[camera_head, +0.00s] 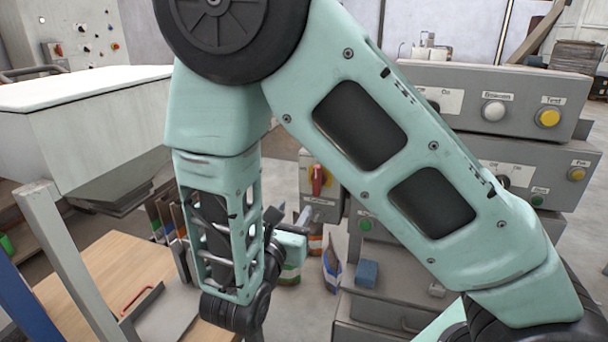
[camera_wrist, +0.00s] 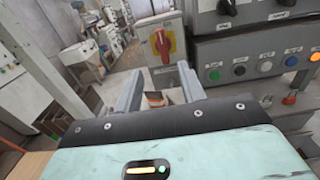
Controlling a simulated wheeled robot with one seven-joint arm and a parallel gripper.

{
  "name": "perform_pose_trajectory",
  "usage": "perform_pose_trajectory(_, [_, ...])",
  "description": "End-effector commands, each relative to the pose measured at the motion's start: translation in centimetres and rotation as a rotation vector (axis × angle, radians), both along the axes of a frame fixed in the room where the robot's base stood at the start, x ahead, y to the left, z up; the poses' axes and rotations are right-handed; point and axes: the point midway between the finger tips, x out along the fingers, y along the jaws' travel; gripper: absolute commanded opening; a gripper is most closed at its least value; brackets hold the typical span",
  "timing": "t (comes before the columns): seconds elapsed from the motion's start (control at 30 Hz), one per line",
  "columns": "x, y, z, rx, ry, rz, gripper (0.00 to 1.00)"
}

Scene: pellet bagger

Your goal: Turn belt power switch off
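A red rotary handle on a yellow plate (camera_wrist: 163,43) sits on a grey box in the wrist view, straight ahead of my gripper. It also shows in the head view (camera_head: 318,180), left of the button panels. Its handle stands roughly upright, and its label is too small to read. A black knob (camera_wrist: 227,7) shows on the upper panel in the wrist view. I cannot tell from the labels which one is the belt power switch. My gripper (camera_wrist: 160,72) is open and empty, its fingers apart and below the red handle, not touching it. My arm hides much of the panels in the head view.
The upper grey panel (camera_head: 460,118) has a white button and a yellow button (camera_head: 548,117). In the wrist view, a row of coloured buttons (camera_wrist: 238,70) lies right of the red handle. A wooden table (camera_head: 100,265) and a pale hopper (camera_head: 90,120) stand left.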

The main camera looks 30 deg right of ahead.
Motion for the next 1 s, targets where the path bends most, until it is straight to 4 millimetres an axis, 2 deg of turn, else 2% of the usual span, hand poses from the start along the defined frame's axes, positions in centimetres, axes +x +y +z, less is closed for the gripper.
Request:
perform_pose_trajectory(0.6, [7.6, -10.0, 0.3, 0.000, 0.001, -0.008, 0.40])
perform_pose_trajectory(0.8, [9.1, -11.9, 0.1, 0.002, 0.002, -0.005, 0.40])
perform_pose_trajectory(1.0, [9.7, -12.6, 0.0, 0.002, 0.000, -0.003, 0.40])
